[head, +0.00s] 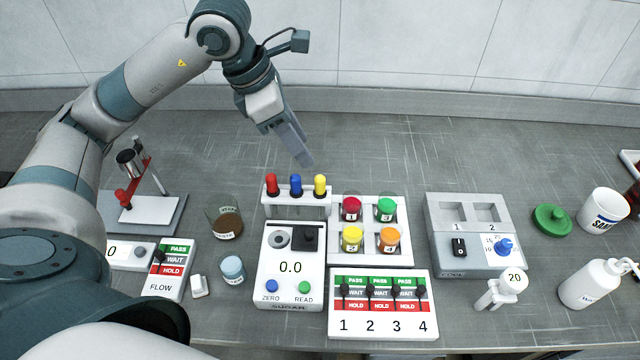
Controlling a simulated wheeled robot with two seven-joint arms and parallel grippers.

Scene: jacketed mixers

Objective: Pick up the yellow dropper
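The yellow dropper (320,184) stands upright at the right end of a white rack (297,209), beside a blue dropper (295,184) and a red dropper (272,185). Only its yellow top shows clearly; its lower part is hidden by the rack. My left gripper (305,162) points down above and behind the rack, its tips a little up and left of the yellow dropper in the picture. A gap shows between the tips and the dropper. The fingers overlap edge-on, so their opening is unclear. My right gripper is not in view.
The sugar meter (290,265) stands in front of the rack. Right of it is a tray of coloured jars (370,257), with a switch panel (383,305) in front. A cooler (470,258) stands further right. A brown jar (227,222) is left. The bench behind the rack is clear.

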